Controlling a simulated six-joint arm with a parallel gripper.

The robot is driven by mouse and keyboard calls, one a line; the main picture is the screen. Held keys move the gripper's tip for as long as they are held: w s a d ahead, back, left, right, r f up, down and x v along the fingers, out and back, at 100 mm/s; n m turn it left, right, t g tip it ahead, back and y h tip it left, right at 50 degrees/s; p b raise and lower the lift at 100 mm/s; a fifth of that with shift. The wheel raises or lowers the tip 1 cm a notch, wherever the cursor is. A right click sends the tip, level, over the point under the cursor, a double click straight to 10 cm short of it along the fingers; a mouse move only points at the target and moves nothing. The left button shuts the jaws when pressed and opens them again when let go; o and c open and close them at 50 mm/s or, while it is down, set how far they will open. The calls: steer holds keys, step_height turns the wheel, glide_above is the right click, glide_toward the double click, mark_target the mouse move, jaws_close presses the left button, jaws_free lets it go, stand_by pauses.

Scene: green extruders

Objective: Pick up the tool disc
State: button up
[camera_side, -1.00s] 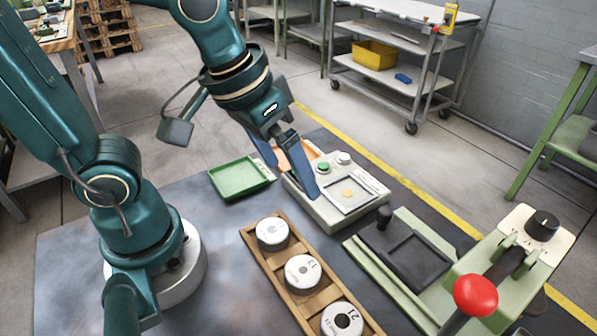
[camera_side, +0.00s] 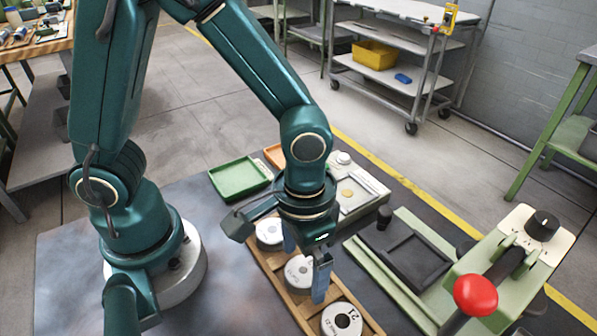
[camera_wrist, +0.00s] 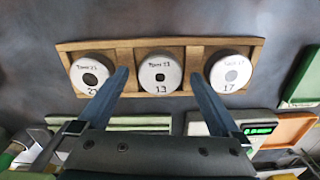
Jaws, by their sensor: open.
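A wooden rack (camera_wrist: 110,44) holds three pale round tool discs in a row. The middle disc (camera_wrist: 160,80) is marked 13 and has a small dark square hole. The disc on the left in the wrist view (camera_wrist: 91,75), marked 21, is the nearest one in the side view (camera_side: 342,321). The disc marked 17 (camera_wrist: 231,72) is at the right in the wrist view and at the far end in the side view (camera_side: 268,232). My gripper (camera_side: 304,275) is open and empty, pointing down over the middle disc. In the wrist view its fingers (camera_wrist: 160,76) flank that disc.
Right of the rack is a green press (camera_side: 400,295) with a black plate and a red-knobbed lever (camera_side: 475,295). The mat left of the rack is clear.

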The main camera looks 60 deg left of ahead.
steer(key=shift+f, duration=0.35)
jaws_close()
steer(key=shift+r, duration=0.15)
